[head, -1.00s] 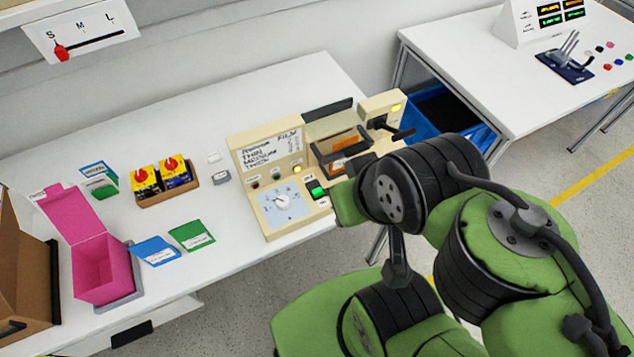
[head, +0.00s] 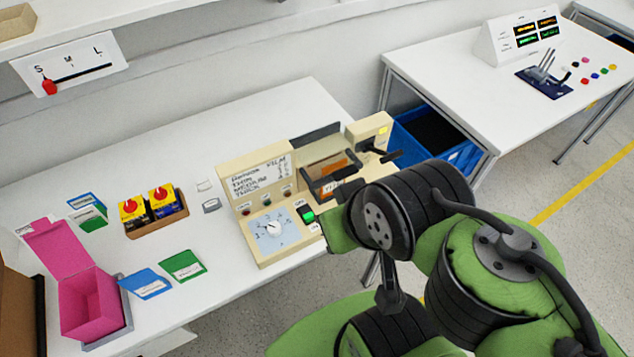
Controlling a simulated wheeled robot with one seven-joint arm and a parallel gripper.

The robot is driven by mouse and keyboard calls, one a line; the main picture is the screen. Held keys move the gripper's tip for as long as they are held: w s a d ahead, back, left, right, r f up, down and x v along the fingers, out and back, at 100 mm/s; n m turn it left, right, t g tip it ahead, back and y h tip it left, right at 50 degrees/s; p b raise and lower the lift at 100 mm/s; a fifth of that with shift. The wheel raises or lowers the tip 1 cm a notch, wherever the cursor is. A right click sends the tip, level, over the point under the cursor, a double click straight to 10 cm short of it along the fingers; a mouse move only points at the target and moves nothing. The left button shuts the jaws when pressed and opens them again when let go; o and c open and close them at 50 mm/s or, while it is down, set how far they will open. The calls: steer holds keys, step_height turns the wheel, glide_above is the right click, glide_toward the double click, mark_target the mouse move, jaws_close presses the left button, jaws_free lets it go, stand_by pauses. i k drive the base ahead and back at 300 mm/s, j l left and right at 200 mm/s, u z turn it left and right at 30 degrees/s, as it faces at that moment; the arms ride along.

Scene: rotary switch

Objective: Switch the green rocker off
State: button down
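The green rocker (head: 307,215) is on the front right of the beige machine (head: 262,165), right of the white dial (head: 274,228). Its face is green; its tilt is too small to read. My gripper (head: 341,196) is at the rocker's right, mostly hidden behind my green and black wrist. Its fingertips do not show clearly, and I cannot tell whether it touches the rocker. A row of small lamps (head: 267,201) sits above the dial; none looks clearly lit.
A black-handled holder (head: 333,180) and a black lever (head: 390,156) stand close behind my wrist. A box of yellow packs (head: 155,213), green and blue cards and a pink box (head: 88,302) lie left. A blue crate (head: 460,156) is right of the table.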

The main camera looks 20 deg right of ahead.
mark_target(308, 215)
steer(key=j+u, duration=0.1)
steer(key=u, duration=0.35)
steer(key=j+u, duration=0.1)
steer(key=u, duration=0.3)
steer(key=j+u, duration=0.1)
steer(key=u, duration=0.35)
steer(key=j+u, duration=0.1)
steer(key=u, duration=0.3)
steer(key=i+u, duration=0.1)
steer(key=u, duration=0.35)
